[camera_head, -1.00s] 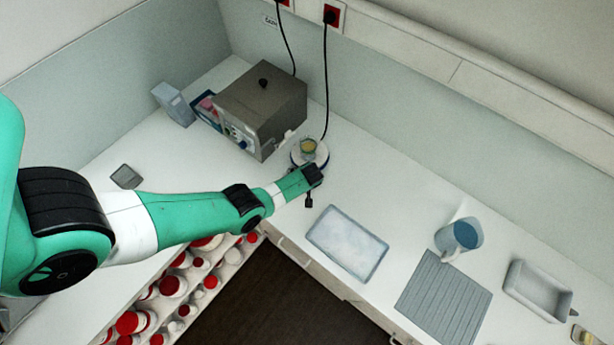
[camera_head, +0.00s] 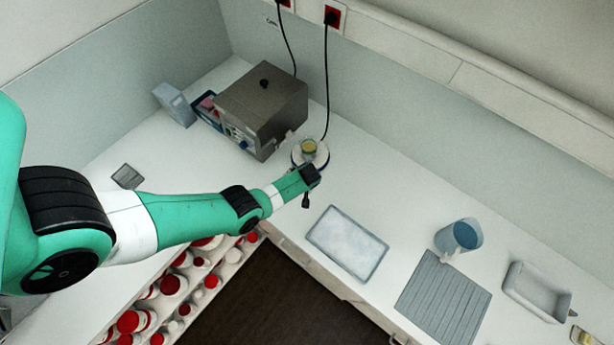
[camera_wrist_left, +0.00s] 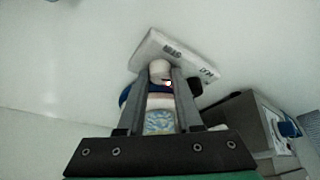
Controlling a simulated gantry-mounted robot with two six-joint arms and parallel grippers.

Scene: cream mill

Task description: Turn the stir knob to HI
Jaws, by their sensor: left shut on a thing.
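A small pale round stir knob (camera_wrist_left: 158,68) sits on that panel, between my fingertips. My left gripper (camera_wrist_left: 160,78) is shut on the knob. In the head view, my left gripper (camera_head: 307,192) is at the plate's near side and hides the knob. The knob's pointer setting cannot be made out. My right gripper is not in view.
A grey metal box (camera_head: 262,105) with front controls stands left of the stir plate. A black cable (camera_head: 326,80) runs down to the plate. A shallow tray (camera_head: 347,242), blue jug (camera_head: 459,236) and ribbed mat (camera_head: 443,298) lie to the right.

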